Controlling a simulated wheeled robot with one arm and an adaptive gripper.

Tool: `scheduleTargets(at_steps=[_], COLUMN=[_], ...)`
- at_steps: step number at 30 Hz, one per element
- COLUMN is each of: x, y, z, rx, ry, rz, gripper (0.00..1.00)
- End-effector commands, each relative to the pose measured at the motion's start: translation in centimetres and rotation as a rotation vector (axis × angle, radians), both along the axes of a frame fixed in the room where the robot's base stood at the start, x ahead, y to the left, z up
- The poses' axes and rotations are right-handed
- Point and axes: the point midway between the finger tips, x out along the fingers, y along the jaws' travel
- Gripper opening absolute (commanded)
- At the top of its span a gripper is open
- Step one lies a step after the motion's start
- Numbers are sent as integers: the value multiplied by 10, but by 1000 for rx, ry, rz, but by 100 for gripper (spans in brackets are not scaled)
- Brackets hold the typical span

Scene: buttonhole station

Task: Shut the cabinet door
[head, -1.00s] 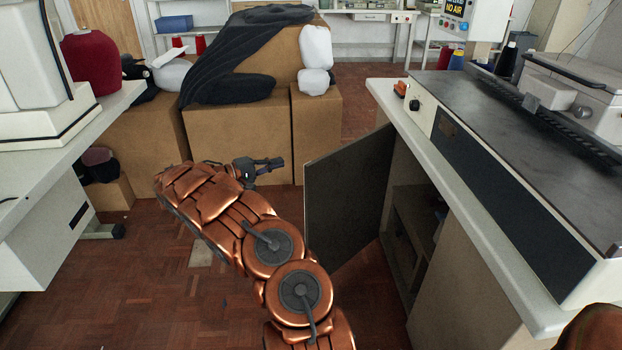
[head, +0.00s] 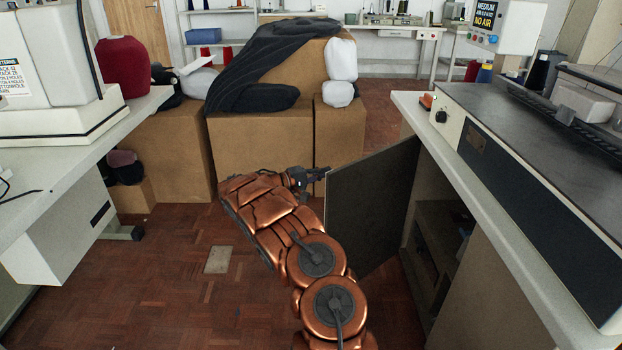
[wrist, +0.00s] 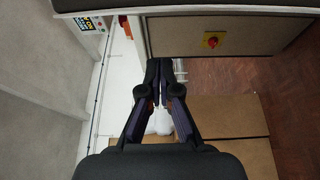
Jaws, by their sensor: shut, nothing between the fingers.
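The cabinet door (head: 372,208) is a dark flat panel standing open, jutting left from the cabinet (head: 480,280) under the right-hand worktop. Shelves show in the dark opening beside it. My gripper (head: 322,175) is at the door's upper free corner, overlapping it in the head view; I cannot tell whether they touch. In the wrist view my gripper (wrist: 158,78) has its fingers together with nothing held. A greyish panel with a red-and-yellow knob (wrist: 213,40) is just above the fingers there; I cannot tell whether it is the door.
Cardboard boxes (head: 260,150) with dark cloth and white bundles stand beyond my gripper. The worktop (head: 500,190) with a machine runs along the right. A white table (head: 120,125) stands at left.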

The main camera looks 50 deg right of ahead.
Motion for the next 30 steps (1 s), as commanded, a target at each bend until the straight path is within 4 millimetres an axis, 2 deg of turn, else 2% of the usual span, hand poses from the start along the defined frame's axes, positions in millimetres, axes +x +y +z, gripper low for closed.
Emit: scheduleTargets(at_steps=[15,30], x=[-36,-39], y=[8,9], z=[0,0], rx=[-1,0], ry=[3,0], rz=[1,1], gripper=[0,0])
